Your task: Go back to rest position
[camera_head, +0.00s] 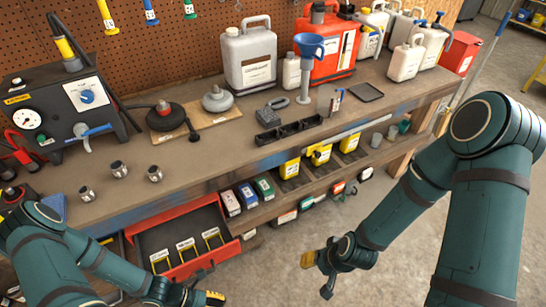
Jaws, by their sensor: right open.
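My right gripper (318,274) hangs over the bare floor in front of the bench, right of the red drawer. Its fingers are apart with nothing between them. My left gripper (210,298) is at the bottom edge, just below the open red drawer. Only part of it shows, with one yellow-tipped finger, and I cannot tell whether it is open. The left arm comes in from the lower left, close to the bench's front edge. The workbench (215,150) runs diagonally across the view.
The red drawer (222,232) juts out near my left arm. Small boxes (247,195) and yellow items (320,153) sit on the lower shelf. Jugs (250,58), a funnel (308,47) and a gauge unit (62,112) stand on top. Floor around the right gripper is clear.

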